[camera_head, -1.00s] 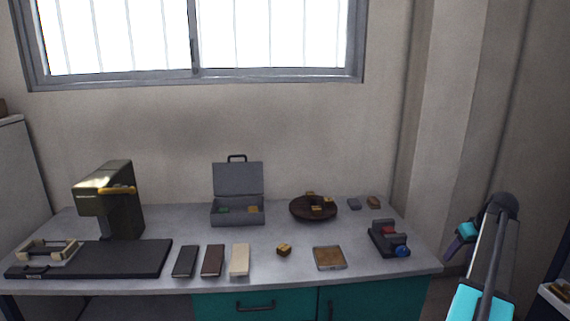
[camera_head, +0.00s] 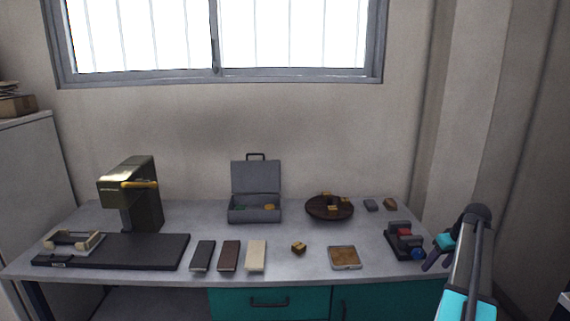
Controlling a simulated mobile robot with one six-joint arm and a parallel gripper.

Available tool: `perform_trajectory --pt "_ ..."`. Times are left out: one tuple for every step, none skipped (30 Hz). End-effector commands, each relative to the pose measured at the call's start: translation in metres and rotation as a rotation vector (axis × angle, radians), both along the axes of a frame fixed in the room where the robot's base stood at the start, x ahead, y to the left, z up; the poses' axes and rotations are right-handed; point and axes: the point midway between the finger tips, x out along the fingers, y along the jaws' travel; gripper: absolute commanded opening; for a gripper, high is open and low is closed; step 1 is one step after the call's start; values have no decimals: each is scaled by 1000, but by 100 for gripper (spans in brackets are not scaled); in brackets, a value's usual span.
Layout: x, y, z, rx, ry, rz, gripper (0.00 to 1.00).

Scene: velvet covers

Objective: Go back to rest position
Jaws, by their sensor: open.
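My arm rises at the lower right of the head view, beside the right end of the table. My gripper (camera_head: 437,252) is at its upper end, left of the arm links, near the table's right edge. It is small in the picture, and its fingers look open with nothing between them. The dark block holder with a red and a blue part (camera_head: 404,241) stands on the table just left of my gripper, with a small gap in the picture.
The grey table (camera_head: 290,226) carries a press-like machine (camera_head: 140,195), a black board (camera_head: 120,251), several cover slabs (camera_head: 229,255), an open grey case (camera_head: 255,214), a round brown tray (camera_head: 317,212), a small gold block (camera_head: 298,247) and a square tray (camera_head: 333,264). A wall pillar stands behind the right end.

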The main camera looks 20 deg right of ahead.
Motion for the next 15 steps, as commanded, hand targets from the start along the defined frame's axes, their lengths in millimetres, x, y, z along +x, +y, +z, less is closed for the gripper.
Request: perform_trajectory --pt "14 17 -15 16 10 27 57" --pt "21 27 -23 23 17 42 57" --pt "30 41 -35 36 26 63 57" --pt "37 52 -44 45 34 79 57" --pt "42 62 -53 53 42 92 57" --pt "50 77 -64 65 52 113 57" --pt "55 88 -74 73 61 128 57" --pt "60 99 -82 81 69 143 57" --pt "65 114 -94 92 81 163 57" --pt "69 126 -103 99 91 178 57" --pt "72 137 -112 107 100 192 57" --pt "77 153 -124 116 112 212 57" --pt "79 165 -133 123 123 227 57" --pt "82 177 -142 131 133 242 57" --pt "84 193 -154 139 147 262 57"
